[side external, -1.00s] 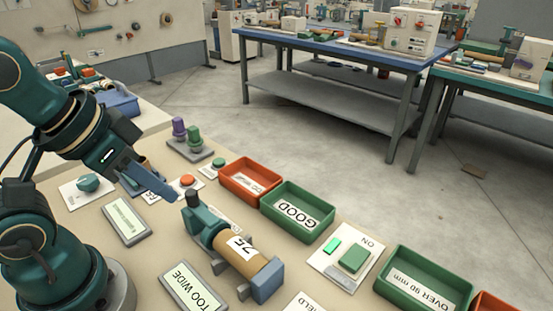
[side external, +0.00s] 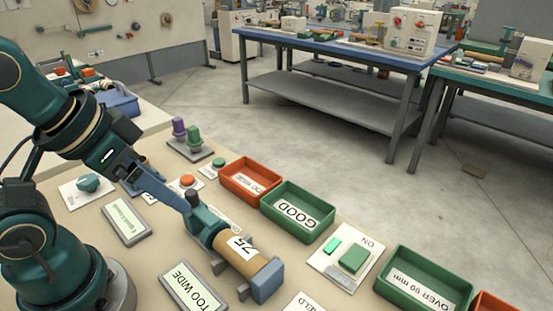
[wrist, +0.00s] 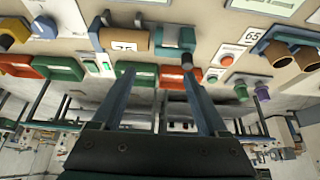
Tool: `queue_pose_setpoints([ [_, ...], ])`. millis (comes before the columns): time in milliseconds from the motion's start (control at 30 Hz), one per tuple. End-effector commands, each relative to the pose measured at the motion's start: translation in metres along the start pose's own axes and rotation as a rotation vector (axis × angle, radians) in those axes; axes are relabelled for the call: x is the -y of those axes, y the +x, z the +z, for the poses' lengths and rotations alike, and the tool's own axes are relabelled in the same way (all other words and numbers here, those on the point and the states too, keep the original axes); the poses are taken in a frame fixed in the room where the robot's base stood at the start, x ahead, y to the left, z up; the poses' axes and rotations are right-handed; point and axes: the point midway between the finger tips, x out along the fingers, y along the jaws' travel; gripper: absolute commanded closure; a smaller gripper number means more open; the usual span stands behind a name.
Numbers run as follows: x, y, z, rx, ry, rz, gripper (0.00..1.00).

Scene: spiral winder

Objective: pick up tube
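A brown cardboard tube (side external: 238,259) with a white label reading 75 lies across the teal and grey winder (side external: 204,222). The tube also shows in the wrist view (wrist: 132,40), beside the winder's teal block (wrist: 175,42). My gripper (side external: 183,203) is at the winder's upper left end in the side view, away from the middle of the tube. In the wrist view my gripper (wrist: 146,40) has its two fingers wide apart with nothing held between them. Whether a fingertip touches the winder cannot be told.
A red bin (side external: 253,165) and a green GOOD bin (side external: 270,210) stand beyond the winder. A switch plate (side external: 343,256) and an OVER 90 mm bin (side external: 400,296) are to the right. Purple and green knobs (side external: 190,152) stand behind. Brown cylinders (wrist: 283,50) show at right in the wrist view.

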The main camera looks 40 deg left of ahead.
Motion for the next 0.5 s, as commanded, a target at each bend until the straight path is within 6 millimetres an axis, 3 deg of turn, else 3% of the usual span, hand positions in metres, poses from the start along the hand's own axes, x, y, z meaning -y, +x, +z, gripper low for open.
queue_pose_setpoints([
  [333,0.0,0.0,0.0001,0.0,0.009,0.0,0.1],
  [500,0.0047,-0.0068,-0.0044,0.008,0.146,-0.021,0.1],
])
